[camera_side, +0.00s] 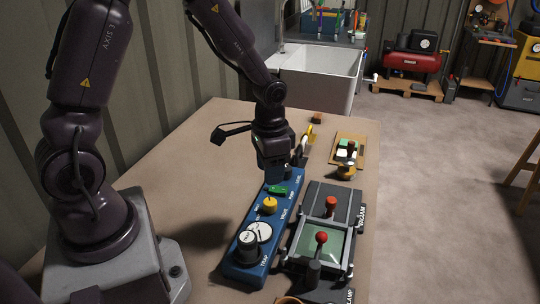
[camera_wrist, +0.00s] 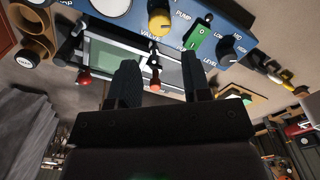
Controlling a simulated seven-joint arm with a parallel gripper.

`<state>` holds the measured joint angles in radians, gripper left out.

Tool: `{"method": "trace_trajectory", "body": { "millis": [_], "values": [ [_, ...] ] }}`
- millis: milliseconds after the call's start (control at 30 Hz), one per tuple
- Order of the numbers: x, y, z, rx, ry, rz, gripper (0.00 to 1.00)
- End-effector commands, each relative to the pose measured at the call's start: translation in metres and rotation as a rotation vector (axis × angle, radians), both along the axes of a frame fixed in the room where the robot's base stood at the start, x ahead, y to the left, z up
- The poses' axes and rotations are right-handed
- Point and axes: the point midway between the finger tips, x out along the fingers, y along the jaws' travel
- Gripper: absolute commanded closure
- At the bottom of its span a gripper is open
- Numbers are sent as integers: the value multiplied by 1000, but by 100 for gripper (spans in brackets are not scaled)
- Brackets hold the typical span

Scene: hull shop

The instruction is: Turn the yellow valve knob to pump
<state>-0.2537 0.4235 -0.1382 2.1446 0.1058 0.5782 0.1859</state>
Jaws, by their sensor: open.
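The yellow valve knob (camera_side: 269,205) sits on the blue control panel (camera_side: 233,268), between the white dial and the green switch. I cannot tell which way the knob points. My gripper (camera_side: 275,177) hangs over the far end of the panel, beyond the yellow knob. In the wrist view my gripper (camera_wrist: 160,60) has its two fingers apart with nothing held between them; the knob is apart from them.
The green switch (camera_side: 277,190) lies between my gripper and the yellow knob. Right of the panel stands a grey fixture with red-topped levers (camera_side: 331,203). The bench left of the panel is clear.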

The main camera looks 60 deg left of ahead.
Motion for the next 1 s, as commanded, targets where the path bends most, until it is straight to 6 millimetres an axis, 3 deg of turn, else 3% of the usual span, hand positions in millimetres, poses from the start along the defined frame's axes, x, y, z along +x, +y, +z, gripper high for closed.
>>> {"method": "trace_trajectory", "body": {
  "millis": [100, 233, 633, 733, 867, 1000],
  "values": [
    [1, 0, 20, 0, -4, 0, 56],
    [0, 0, 30, 0, -1, 0, 56],
    [-1, 0, 33, -1, 3, 7, 56],
    [-16, -1, 31, -7, 55, 57, 56],
    [-34, -3, 57, 9, 37, 112, 56],
    [-58, -10, 97, 28, -37, 158, 56]
  ]
}}
